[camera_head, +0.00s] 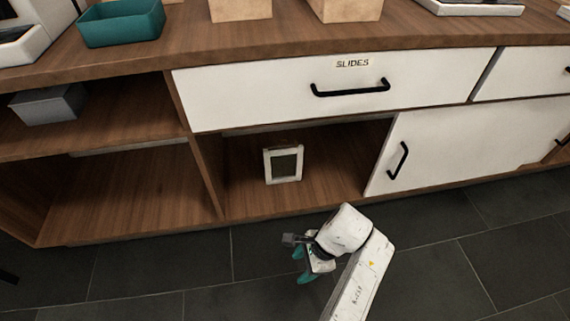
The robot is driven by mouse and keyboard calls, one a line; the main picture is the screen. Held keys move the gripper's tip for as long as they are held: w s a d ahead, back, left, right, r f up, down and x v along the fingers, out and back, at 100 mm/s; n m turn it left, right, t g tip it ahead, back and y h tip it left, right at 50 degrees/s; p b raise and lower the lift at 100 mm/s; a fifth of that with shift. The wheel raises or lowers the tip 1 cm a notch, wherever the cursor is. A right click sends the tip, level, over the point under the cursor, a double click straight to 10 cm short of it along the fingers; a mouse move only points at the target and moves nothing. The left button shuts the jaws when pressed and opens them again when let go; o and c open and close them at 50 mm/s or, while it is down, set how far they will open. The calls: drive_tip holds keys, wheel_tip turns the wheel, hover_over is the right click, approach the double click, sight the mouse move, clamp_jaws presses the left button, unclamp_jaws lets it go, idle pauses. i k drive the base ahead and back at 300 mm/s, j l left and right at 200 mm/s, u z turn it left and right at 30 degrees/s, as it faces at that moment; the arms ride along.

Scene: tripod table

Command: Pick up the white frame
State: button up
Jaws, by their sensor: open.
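The white frame (269,167) is small, with a dark greenish panel inside. It stands upright in the open lower compartment of the wooden cabinet, left of the white sliding door. My gripper (300,266) has teal fingertips and is in front of the cabinet, over the dark floor, below and a little right of the frame in the picture. It is open, apart from the frame, and nothing shows between its fingers.
A white drawer (330,92) marked "SLIDES" is above the compartment. The sliding door (475,145) bounds it on the right, a wooden divider (206,165) on the left. A grey box (50,104) sits on the left shelf. A teal tray (122,27) is on the countertop.

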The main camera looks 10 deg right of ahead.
sight(283, 163)
drive_tip(key=i+l, duration=0.45)
drive_tip(key=i, duration=0.2)
drive_tip(key=i+l, duration=0.45)
drive_tip(key=i, duration=0.2)
